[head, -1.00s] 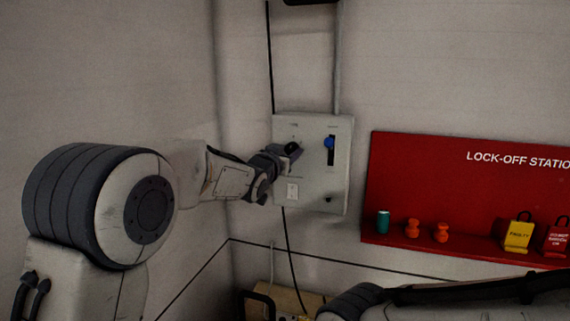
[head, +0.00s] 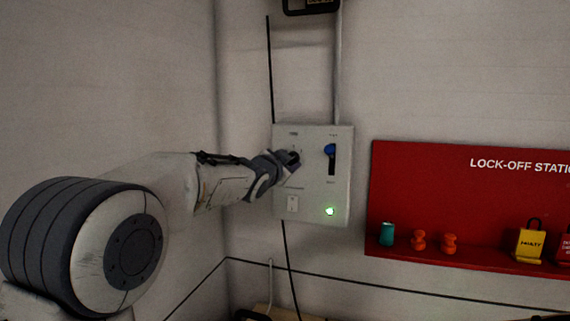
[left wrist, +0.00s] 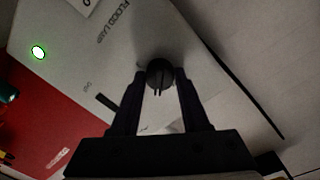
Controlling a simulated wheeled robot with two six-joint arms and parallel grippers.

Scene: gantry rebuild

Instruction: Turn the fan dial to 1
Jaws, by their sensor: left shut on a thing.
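A pale grey control panel (head: 313,190) hangs on the back wall. My left gripper (head: 291,159) is at its upper left part. In the left wrist view, the gripper (left wrist: 160,79) is shut on a round dark dial (left wrist: 160,70), a fingertip on each side. The gripper mostly hides the dial in the head view, and I cannot read its setting. The panel also has a blue-handled lever (head: 330,150) at its upper right, a white rocker switch (head: 292,204) at lower left, and a lit green lamp (head: 330,211). The lamp also shows in the left wrist view (left wrist: 38,52). My right gripper is out of view.
A conduit (head: 339,80) and a dark cable (head: 270,70) run down to the panel.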

